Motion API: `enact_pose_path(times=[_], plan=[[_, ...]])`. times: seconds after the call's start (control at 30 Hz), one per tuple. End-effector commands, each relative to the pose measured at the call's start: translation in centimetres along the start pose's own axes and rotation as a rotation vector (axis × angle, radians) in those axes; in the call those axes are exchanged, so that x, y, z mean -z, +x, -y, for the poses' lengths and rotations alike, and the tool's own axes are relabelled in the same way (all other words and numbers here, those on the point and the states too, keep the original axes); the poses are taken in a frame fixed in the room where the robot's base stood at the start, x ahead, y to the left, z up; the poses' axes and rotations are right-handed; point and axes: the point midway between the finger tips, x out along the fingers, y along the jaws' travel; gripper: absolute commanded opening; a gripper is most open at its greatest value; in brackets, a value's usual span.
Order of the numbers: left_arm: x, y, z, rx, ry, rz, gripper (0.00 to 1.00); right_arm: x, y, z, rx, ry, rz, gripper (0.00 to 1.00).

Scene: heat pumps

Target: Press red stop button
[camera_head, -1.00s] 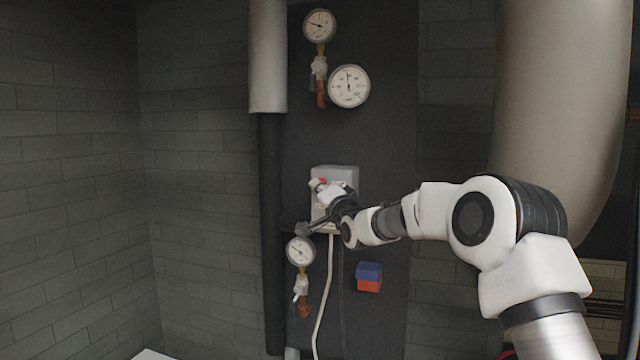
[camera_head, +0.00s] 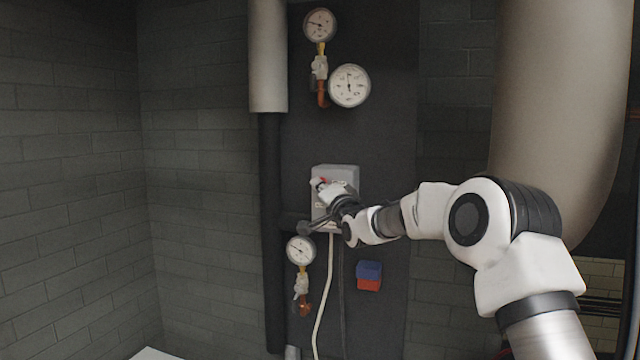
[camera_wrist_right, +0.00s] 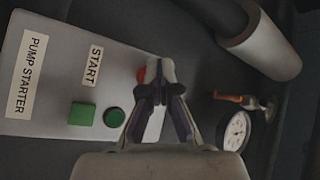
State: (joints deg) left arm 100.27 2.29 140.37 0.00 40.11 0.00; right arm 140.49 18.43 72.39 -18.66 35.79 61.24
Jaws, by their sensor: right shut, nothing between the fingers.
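The grey pump starter box (camera_head: 345,170) is on the dark wall panel; it also shows in the right wrist view (camera_wrist_right: 60,60) with "PUMP STARTER" and "START" labels. The red button (camera_wrist_right: 141,75) is partly hidden behind my fingertips in the wrist view; a bit of red shows at the box's upper left in the head view (camera_head: 319,183). My right gripper (camera_wrist_right: 154,72) is shut and empty, its tips overlapping the red button. I cannot tell whether they touch it. In the head view my right gripper (camera_head: 326,190) is in front of the box. My left gripper is not in view.
A green square (camera_wrist_right: 82,114) and a round green button (camera_wrist_right: 115,118) are on the box. A gauge (camera_head: 301,250) is just below my gripper, beside a dark vertical pipe (camera_head: 271,200). A blue and red block (camera_head: 369,276) is lower right. A cable hangs below the box.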

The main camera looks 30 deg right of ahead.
Motion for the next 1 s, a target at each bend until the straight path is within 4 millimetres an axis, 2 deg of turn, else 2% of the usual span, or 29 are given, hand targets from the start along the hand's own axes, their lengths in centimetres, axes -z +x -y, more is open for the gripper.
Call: enact_pose_path(times=[0.23, 0.5, 0.83, 1.0], plan=[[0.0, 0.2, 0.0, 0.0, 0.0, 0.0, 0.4, -0.1, -0.1, 0.0, 0.0, 0.0, 0.0, 0.0], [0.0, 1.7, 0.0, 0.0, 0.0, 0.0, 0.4, -0.9, -1.1, 0.5, 0.0, 0.001, 0.0, 0.0], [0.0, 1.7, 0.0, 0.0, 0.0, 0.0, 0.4, -0.9, -1.2, 0.7, 0.0, 0.0, 0.0, 0.0], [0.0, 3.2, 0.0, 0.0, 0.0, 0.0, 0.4, -1.8, -2.2, 1.1, 0.001, 0.0, 0.001, 0.0]])
